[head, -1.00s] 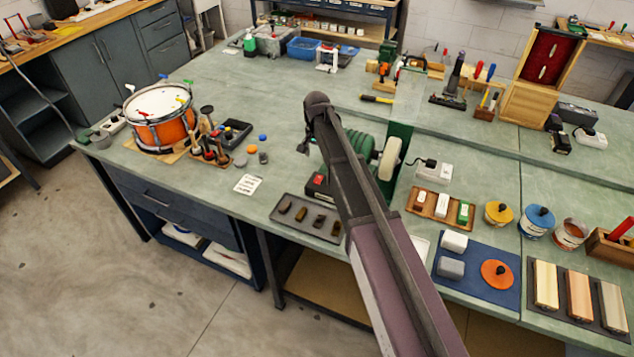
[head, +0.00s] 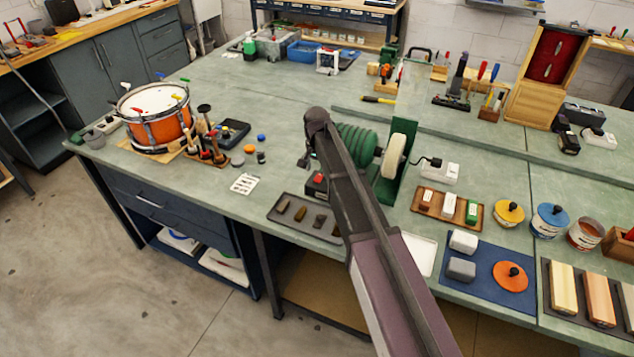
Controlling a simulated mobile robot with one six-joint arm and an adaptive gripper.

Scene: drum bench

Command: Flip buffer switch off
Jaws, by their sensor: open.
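The buffer is a green ribbed motor (head: 358,143) with a pale round wheel (head: 397,160) at its right, on the green bench. A dark switch box with a red top (head: 318,178) sits in front of the motor's left end. My arm crosses in front of the buffer and hides part of the motor and the box's right side. My gripper (head: 303,160) is small and dark here, pointing down just above and left of the red switch. It is open, with nothing seen in it. I cannot tell whether it touches the box, nor the switch's position.
A dark tray (head: 274,216) with several brown blocks lies in front of the switch box. A green upright panel (head: 411,140) stands behind the wheel. The drum (head: 155,133) and a tool holder stand to the left. Bench space around the white card (head: 245,193) is fairly clear.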

